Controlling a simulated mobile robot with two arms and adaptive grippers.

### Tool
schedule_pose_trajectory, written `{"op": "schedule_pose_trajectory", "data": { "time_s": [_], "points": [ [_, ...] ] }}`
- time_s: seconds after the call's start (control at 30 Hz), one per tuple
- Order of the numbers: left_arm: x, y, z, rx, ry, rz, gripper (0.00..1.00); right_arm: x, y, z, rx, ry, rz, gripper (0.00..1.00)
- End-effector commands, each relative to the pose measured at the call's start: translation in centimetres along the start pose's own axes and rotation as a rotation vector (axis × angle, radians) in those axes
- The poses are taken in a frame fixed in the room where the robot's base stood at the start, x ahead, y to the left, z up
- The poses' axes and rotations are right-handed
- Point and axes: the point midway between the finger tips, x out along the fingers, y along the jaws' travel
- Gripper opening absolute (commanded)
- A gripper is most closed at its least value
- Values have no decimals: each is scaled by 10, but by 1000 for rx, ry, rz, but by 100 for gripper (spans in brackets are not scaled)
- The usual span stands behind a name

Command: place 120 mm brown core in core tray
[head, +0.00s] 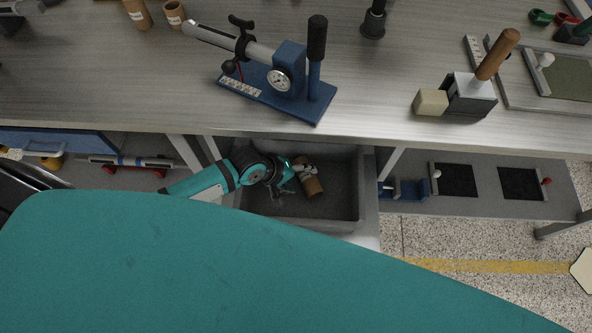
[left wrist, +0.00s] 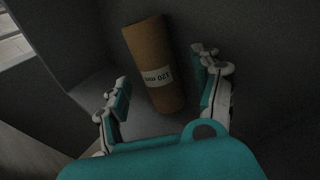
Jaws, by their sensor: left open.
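The brown core (head: 313,186) is a short cardboard tube with a white label; in the left wrist view the core (left wrist: 151,50) shows an upside-down "120 mm" print. It is inside a grey open tray (head: 335,207) under the bench, near the tray's middle. My left gripper (head: 303,172) reaches into the tray from the left. In the left wrist view its open fingers (left wrist: 160,70) stand on either side of the core, with gaps visible. I cannot tell whether the core rests on the tray floor. My right gripper is not in view.
The bench above holds a blue gauge fixture (head: 290,85), a block with a wooden handle (head: 470,92) and two brown tubes (head: 174,15) at the back. A lower shelf (head: 480,208) right of the tray carries dark pads. The tray's walls surround my gripper closely.

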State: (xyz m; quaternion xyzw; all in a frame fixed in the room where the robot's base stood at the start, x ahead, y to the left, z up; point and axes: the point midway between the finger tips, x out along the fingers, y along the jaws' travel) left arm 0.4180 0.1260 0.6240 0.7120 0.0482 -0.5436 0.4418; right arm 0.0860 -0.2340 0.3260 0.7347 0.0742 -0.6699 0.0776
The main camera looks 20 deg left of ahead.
Motion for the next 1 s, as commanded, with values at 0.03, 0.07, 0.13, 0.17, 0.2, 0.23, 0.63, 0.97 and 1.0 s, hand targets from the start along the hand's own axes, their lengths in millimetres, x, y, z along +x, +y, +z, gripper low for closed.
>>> {"op": "schedule_pose_trajectory", "data": {
  "time_s": [0.03,0.07,0.13,0.17,0.2,0.23,0.63,0.97,1.0],
  "points": [
    [-2,2,0,1,1,1,66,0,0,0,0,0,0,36],
    [-4,3,-1,2,1,1,66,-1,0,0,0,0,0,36],
    [-12,8,-1,4,1,1,66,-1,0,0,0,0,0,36],
    [-17,7,-1,2,1,-1,66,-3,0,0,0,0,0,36],
    [-25,7,-1,1,1,-1,66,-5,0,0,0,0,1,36],
    [-32,6,0,2,1,-1,66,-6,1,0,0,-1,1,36],
    [-113,6,0,1,0,-1,66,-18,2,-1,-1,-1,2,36],
    [-130,7,0,0,-1,0,66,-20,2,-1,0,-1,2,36],
    [-129,7,0,0,-1,0,66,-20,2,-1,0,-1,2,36]
  ]
}}
